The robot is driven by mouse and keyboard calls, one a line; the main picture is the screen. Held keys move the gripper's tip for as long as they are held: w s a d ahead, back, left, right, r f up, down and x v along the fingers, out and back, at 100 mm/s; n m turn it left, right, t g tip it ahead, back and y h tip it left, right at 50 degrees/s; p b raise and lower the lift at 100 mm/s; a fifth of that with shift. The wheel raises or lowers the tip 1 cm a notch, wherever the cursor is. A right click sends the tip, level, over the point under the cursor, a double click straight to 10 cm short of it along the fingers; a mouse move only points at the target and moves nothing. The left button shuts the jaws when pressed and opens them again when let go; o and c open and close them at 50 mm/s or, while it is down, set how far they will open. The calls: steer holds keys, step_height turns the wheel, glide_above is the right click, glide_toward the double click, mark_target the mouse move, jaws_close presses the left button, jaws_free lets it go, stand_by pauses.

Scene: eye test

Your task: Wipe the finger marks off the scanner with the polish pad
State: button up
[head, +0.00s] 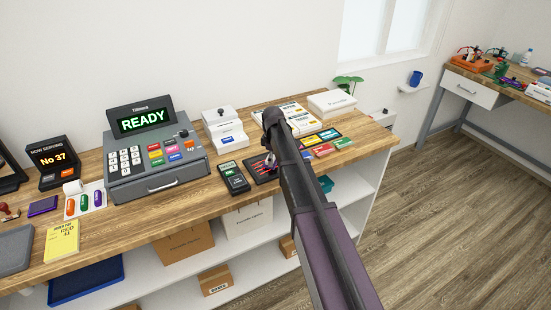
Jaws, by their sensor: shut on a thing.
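The scanner (261,176) looks to be the flat black plate with red lines on the wooden counter, right of a small card terminal. My arm reaches in from the lower right and hides part of its right side. My gripper (270,160) points down at the scanner, small and partly hidden by my arm. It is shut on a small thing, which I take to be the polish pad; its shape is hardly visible. I cannot tell whether it touches the plate. Finger marks cannot be made out at this size.
The card terminal (233,178) stands close left of the scanner. A cash register (155,150) reading READY and a white printer-like device (225,127) stand behind. Colourful packets (325,143), a white box (332,102) and a plant (347,82) are to the right. The counter (195,200) is clear in front of the register.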

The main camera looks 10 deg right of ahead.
mark_target(266, 161)
stand_by(0.3)
steer(key=shift+s+a+f, duration=0.1)
steer(key=shift+s+a, duration=0.2)
steer(key=shift+a, duration=0.5)
steer(key=shift+s+a, duration=0.3)
steer(key=shift+a, duration=0.5)
steer(key=shift+a, duration=0.1)
steer(key=shift+s+a, duration=0.25)
steer(key=shift+a, duration=0.5)
steer(key=shift+s+a, duration=0.2)
steer(key=shift+a, duration=0.5)
steer(key=shift+d, duration=0.15)
steer(key=shift+w+d, duration=0.3)
steer(key=shift+d, duration=0.45)
steer(key=shift+w+d, duration=0.25)
steer(key=shift+d, duration=0.45)
